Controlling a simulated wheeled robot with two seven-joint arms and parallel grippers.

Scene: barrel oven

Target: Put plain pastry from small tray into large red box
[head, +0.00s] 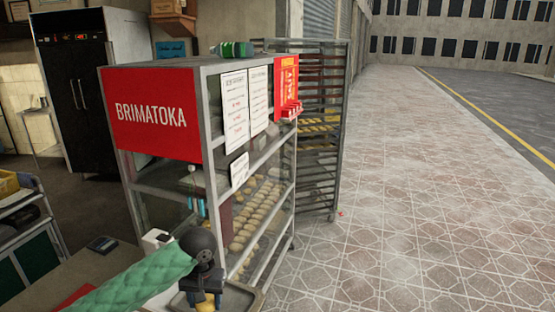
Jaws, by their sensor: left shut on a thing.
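My left gripper (204,300) is at the bottom of the head view, at the end of the green-sleeved arm. It points down and is shut on a small golden plain pastry (206,307), which the fingers and the frame edge partly hide. The small tray (246,298) is a shallow metal tray around and below the gripper; only part of its rim shows. A red surface (74,298) shows at the lower left, partly behind my arm; I cannot tell whether it is the large red box. My right gripper is not in view.
A metal-framed display case (160,112) marked BRIMATOKA, with shelves of pastries (256,215), stands just beyond the gripper. A counter (95,265) holds a small dark device (102,243). A tall rack (320,165) stands behind the case. Open pavement lies to the right.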

